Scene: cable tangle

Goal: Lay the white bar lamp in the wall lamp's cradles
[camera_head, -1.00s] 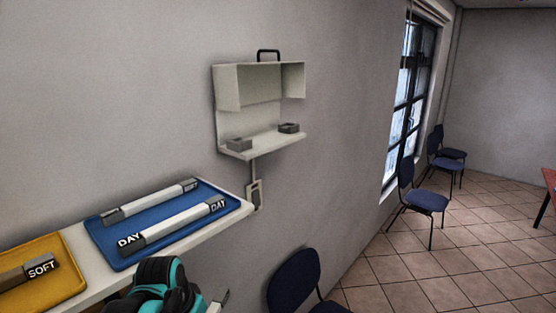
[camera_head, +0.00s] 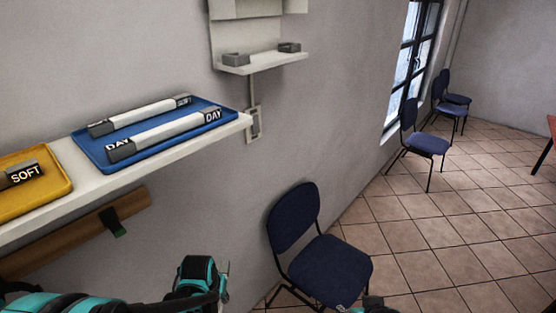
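Two white bar lamps with dark end caps lie side by side on the blue tray (camera_head: 95,150). The nearer bar (camera_head: 165,132) reads DAY at both ends; the farther bar (camera_head: 145,113) reads SOFT at its right end. The wall lamp (camera_head: 232,42) carries two small grey cradles, left (camera_head: 236,59) and right (camera_head: 289,47), on its lower shelf; both look empty. My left arm enters at the bottom left, its end (camera_head: 205,278) below the shelf, away from the bars; its fingers are not clear. A dark piece (camera_head: 372,303) at the bottom edge may be my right gripper.
A white wall shelf (camera_head: 65,205) holds the blue tray and a yellow tray (camera_head: 62,180) with a SOFT-marked piece (camera_head: 22,173). A brown board (camera_head: 75,235) is below it. A blue chair (camera_head: 318,265) stands below right. Open tiled floor lies to the right.

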